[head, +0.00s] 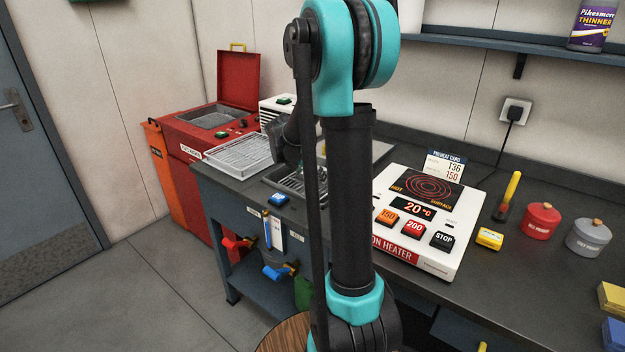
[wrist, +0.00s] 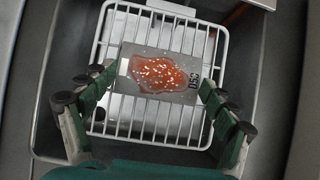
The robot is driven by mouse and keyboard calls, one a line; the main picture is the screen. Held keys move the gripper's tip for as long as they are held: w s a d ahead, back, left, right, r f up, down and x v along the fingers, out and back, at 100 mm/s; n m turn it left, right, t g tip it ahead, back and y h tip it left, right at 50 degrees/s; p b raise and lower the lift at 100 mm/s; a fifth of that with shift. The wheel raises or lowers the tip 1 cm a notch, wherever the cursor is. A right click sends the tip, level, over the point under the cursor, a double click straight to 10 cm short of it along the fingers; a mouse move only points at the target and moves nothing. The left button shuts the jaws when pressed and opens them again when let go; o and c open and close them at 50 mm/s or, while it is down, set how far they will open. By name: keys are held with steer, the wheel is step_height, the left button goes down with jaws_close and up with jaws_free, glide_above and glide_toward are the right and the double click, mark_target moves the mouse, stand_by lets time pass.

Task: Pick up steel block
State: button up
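The steel block (wrist: 187,62) is a flat grey piece with a wet-looking orange-red patch on its top and dark lettering at its right end. It lies on a white wire rack (wrist: 150,127) over a dark basin in the wrist view. My gripper (wrist: 158,80) is open above it, with one green finger near the block's left end and the other near its right end. I cannot tell whether the fingertips touch it. In the head view my arm largely hides the gripper and the block at the basin (head: 291,181).
A wire-mesh tray (head: 238,155) stands left of the basin, beside a red machine (head: 205,125) with a raised lid. A white heater (head: 455,225) reading 20 °C stands to the right. Red (head: 541,221) and grey (head: 588,237) pots stand further right.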

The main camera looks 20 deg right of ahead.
steer(key=c, duration=0.9)
